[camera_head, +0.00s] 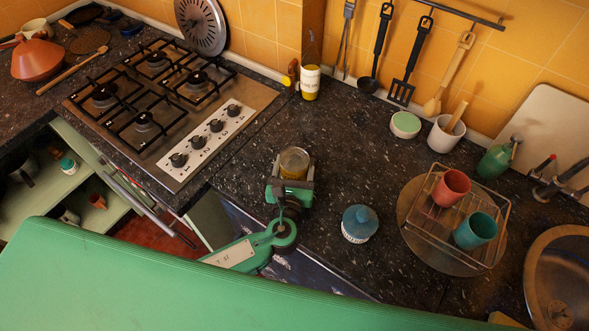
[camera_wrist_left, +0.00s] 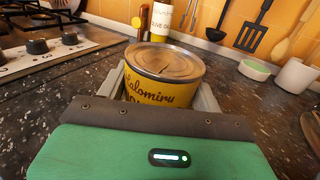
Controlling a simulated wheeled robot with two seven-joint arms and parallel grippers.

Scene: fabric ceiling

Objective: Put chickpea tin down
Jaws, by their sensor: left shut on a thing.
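The chickpea tin (camera_head: 294,162), a yellow tin with a metal lid, is between the fingers of my left gripper (camera_head: 291,172). It is upright over the dark speckled counter, right of the stove. In the left wrist view the tin (camera_wrist_left: 160,93) shows its yellow label and round lid, with a pale finger of the left gripper (camera_wrist_left: 163,84) on either side. The fingers are shut on it. Its base is hidden, so I cannot tell whether it touches the counter (camera_head: 345,150). My right gripper is not in view.
A gas stove (camera_head: 165,105) is at the left. A blue lidded jar (camera_head: 360,222) and a wire rack (camera_head: 436,243) with red and teal cups stand to the right.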

